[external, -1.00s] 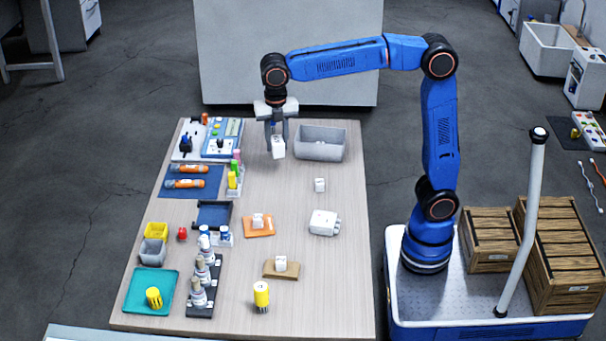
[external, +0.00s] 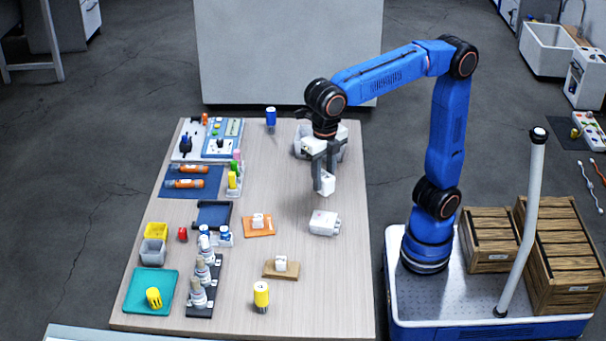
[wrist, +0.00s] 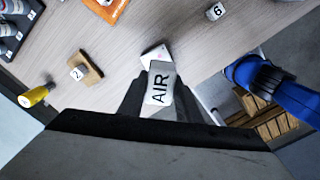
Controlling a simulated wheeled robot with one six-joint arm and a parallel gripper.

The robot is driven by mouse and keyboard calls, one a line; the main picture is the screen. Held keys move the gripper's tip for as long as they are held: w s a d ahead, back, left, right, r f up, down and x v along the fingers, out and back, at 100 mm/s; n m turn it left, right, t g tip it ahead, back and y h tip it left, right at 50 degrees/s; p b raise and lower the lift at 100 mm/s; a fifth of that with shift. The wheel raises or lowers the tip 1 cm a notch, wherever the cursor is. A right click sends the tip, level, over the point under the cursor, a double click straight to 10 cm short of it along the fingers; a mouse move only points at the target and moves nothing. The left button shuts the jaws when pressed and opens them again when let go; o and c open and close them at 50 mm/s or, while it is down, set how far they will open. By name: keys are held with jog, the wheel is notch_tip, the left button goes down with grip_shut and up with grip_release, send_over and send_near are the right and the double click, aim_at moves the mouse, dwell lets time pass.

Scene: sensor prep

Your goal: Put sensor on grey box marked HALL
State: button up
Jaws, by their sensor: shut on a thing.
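My gripper (external: 324,180) is shut on a small white block (external: 325,184), held above the right half of the table. In the wrist view the block (wrist: 160,88) shows a face reading AIR between the fingers (wrist: 158,100). I read no HALL label in any view. A large grey open bin (external: 299,143) stands at the back right, mostly hidden behind my gripper. A smaller grey bin (external: 153,251) stands at the left. A white device (external: 323,223) lies just below my gripper in the external view and is partly hidden by the held block in the wrist view (wrist: 154,52).
A white cube marked 6 (wrist: 215,12) stands on the table. A cube marked 2 (wrist: 77,73) sits on a brown pad (external: 270,271); another white cube sits on an orange pad (external: 259,231). A yellow cylinder (external: 261,297) stands in front. Bottles (external: 199,293) stand at left.

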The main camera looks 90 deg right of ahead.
jog(key=shift+s+a, duration=0.3)
jog(key=shift+s, duration=0.05)
jog(key=shift+s+f, duration=0.1)
jog(key=shift+f, duration=0.1)
send_over(325, 218)
jog(key=shift+a+f, duration=0.1)
jog(key=shift+f, duration=4.65)
jog(key=shift+f, duration=0.1)
jog(key=o, duration=1.1)
notch_tip(325, 218, up, 12)
jog(key=shift+r, duration=0.15)
